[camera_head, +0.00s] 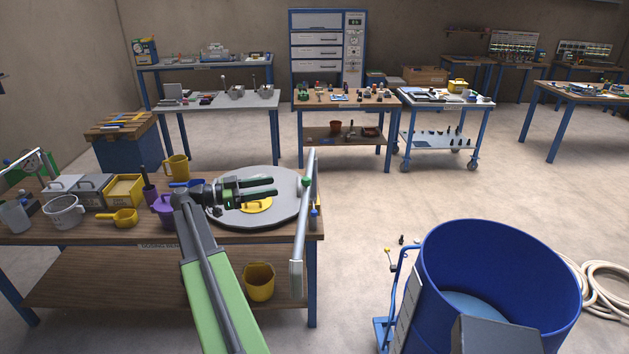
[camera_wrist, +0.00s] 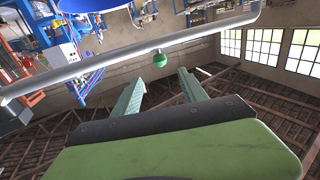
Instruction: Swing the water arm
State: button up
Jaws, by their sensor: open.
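The water arm (camera_head: 300,240) is a long pale grey pipe at the right end of the wooden bench. A green ball knob (camera_head: 305,181) sits on its side. In the wrist view the water arm (camera_wrist: 110,66) crosses the top at a slant, and the green knob (camera_wrist: 160,59) hangs below it. My gripper (camera_head: 277,187) is open and empty, to the left of the knob and pointing at it. In the wrist view the knob appears just past the tips of my gripper (camera_wrist: 158,80), roughly between the two fingers. I see no contact.
A round grey plate (camera_head: 285,212) with a yellow piece (camera_head: 257,205) lies under my gripper on the bench (camera_head: 100,229). Jugs and boxes stand to the left. A large blue drum (camera_head: 500,250) stands at the right. The floor between bench and drum is clear.

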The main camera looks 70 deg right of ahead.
jog(key=x, duration=1.5)
jog(key=shift+s, duration=0.2)
jog(key=shift+d+f, duration=0.1)
jog(key=shift+d, duration=0.05)
grip_shut()
dwell(0.4)
